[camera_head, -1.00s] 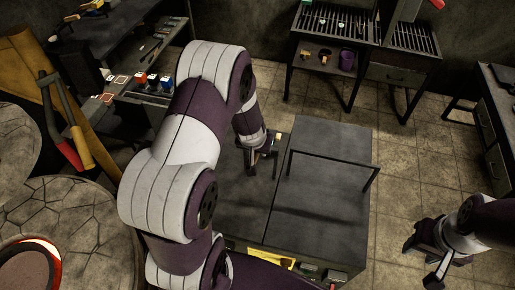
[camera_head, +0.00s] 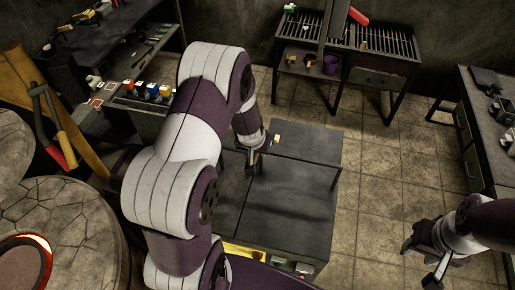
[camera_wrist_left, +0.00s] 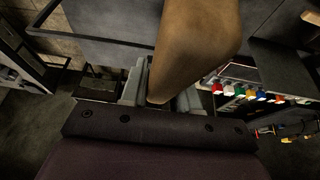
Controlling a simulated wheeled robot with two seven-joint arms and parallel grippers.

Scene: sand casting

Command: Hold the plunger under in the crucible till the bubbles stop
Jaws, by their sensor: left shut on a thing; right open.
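My left gripper (camera_head: 252,160) is above the dark cart (camera_head: 290,215), partly hidden by my arm. In the left wrist view, my left gripper (camera_wrist_left: 160,95) is shut on a thick, tan, tapered piece (camera_wrist_left: 197,45), which may be the plunger's handle. The head of the plunger is not visible. A round furnace opening with a glowing red-orange rim (camera_head: 46,262) is at the lower left, far from the left gripper. I cannot tell whether the crucible is in it, and no bubbles show. My right gripper (camera_head: 432,262) is open and empty above the floor at the lower right.
The cart's raised handle bar (camera_head: 338,178) stands at its right side. A grill-like bench (camera_head: 375,77) is at the back. A dark workbench (camera_head: 490,115) is on the right. Red-handled tongs (camera_head: 55,152) stand by the furnace. Tiled floor (camera_head: 385,180) between the cart and right bench is clear.

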